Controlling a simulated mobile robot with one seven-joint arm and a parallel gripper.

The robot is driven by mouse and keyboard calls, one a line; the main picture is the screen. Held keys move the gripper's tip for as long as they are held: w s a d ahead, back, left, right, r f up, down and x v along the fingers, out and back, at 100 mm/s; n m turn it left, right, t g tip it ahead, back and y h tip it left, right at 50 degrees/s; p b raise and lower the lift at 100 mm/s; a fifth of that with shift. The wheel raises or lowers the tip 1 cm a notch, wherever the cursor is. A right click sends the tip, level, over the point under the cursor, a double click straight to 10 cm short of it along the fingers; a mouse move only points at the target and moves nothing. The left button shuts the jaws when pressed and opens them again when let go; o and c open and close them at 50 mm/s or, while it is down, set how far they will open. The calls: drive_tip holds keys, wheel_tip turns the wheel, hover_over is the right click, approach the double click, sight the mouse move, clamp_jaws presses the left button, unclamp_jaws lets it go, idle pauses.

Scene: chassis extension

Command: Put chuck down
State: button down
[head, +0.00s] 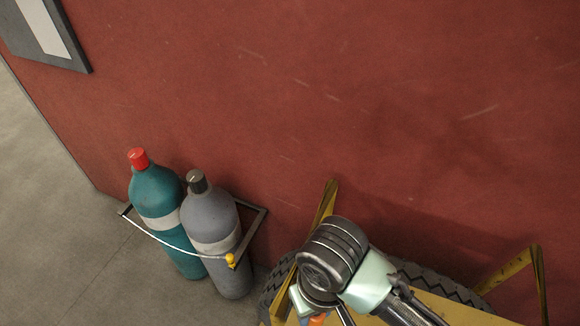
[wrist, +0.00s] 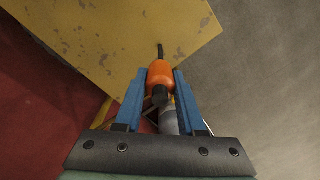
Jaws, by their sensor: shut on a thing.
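An orange piece with black ends (wrist: 160,74), which I take to be the chuck, sits between the two blue fingers of my gripper (wrist: 158,90) in the wrist view. My gripper is shut on it. A dark tip of it points up in the picture, over a yellow, worn flat panel (wrist: 95,40). I cannot tell whether it touches the panel. In the head view only a bit of orange (head: 317,320) shows at the bottom edge, below my arm; my fingers are hidden there.
A teal gas bottle (head: 157,198) and a grey gas bottle (head: 209,224) stand in a dark rack with a cord across it. A black tyre (head: 273,294) and yellow frame parts (head: 522,268) are near my arm. A red wall (head: 350,80) stands behind; grey floor is open at left.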

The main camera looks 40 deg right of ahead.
drive_tip(key=f, duration=0.3)
drive_tip(key=f+p, duration=0.1)
drive_tip(key=f, duration=0.2)
drive_tip(key=s+f, duration=0.1)
drive_tip(key=f, duration=0.2)
drive_tip(key=shift+f, duration=0.35)
drive_tip(key=c, duration=0.5)
unclamp_jaws()
drive_tip(key=shift+w, duration=0.15)
wheel_tip(320, 180, up, 12)
drive_tip(key=shift+r, duration=0.1)
